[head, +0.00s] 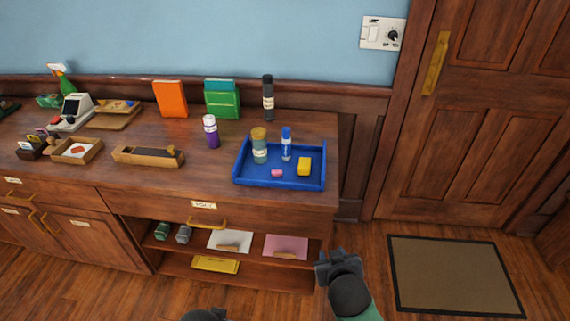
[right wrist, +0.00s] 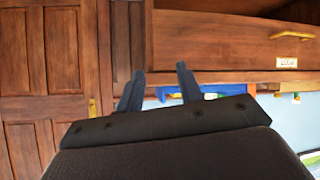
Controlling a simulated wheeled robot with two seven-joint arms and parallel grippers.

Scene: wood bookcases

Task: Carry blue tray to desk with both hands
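The blue tray (head: 240,178) rests on the right end of the wooden cabinet top. In the right wrist view, which looks upside down, part of the blue tray (right wrist: 222,89) shows beyond the fingers. My right gripper (head: 327,268) is low in front of the cabinet's right end, below and apart from the tray. Its fingers (right wrist: 158,88) are spread and empty. Only a dark bit of my left gripper (head: 205,314) shows at the bottom edge; its fingers are hidden.
A purple bottle (head: 210,131), a dark bottle (head: 268,100), green books (head: 222,99) and a wooden holder (head: 148,156) stand near the tray. Open shelves (head: 190,263) lie below. Free floor and a doormat (head: 455,277) lie at right, before a closed door (head: 480,120).

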